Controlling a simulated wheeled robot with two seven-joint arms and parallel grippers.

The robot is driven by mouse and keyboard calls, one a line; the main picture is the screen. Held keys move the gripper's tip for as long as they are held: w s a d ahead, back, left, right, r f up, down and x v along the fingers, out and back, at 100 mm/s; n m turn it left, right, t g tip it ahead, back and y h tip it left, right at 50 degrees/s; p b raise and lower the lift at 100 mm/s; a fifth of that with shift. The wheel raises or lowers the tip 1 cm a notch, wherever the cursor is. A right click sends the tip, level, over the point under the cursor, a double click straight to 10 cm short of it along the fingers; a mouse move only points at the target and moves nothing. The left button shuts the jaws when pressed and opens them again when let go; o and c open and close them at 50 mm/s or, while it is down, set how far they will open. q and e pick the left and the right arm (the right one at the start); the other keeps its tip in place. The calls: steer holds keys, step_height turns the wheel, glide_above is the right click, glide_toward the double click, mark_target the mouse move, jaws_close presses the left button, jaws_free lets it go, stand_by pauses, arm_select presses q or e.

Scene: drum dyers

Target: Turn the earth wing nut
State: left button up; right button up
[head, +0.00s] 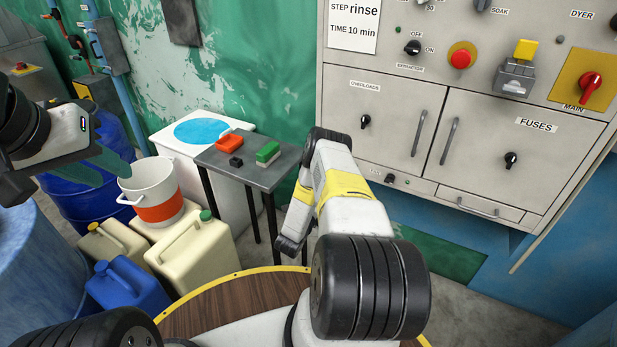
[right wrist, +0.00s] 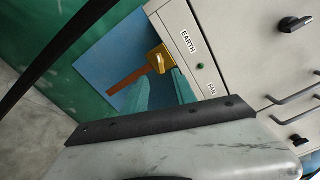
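The earth wing nut (right wrist: 157,62) is a small brass-yellow piece beside the EARTH label in the right wrist view. A copper-brown strip (right wrist: 127,82) runs from it to the lower left. My right gripper (right wrist: 164,76) has its two teal fingers apart, with their tips at the nut's near edge. I cannot tell whether they touch or grip it. In the head view my right arm hides the nut and right fingers. My left gripper (head: 112,165) hangs at the left, above the white bucket and blue drum, with teal fingers; their gap is unclear and no held object shows.
The grey cabinet (head: 480,140) with knobs, handles and a red main switch (head: 590,88) fills the right. A small grey table (head: 255,172) bears red and green items. A white bucket (head: 155,190) and several jerrycans (head: 195,250) stand at left.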

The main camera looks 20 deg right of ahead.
steer(key=w+d+n, duration=0.2)
steer(key=d+n, duration=0.1)
steer(key=n, duration=1.5)
steer(key=w+d+n, duration=0.3)
steer(key=n, duration=1.4)
steer(key=shift+w+d+n, duration=0.3)
steer(key=shift+w+n, duration=0.05)
steer(key=shift+n, duration=0.05)
jaws_close()
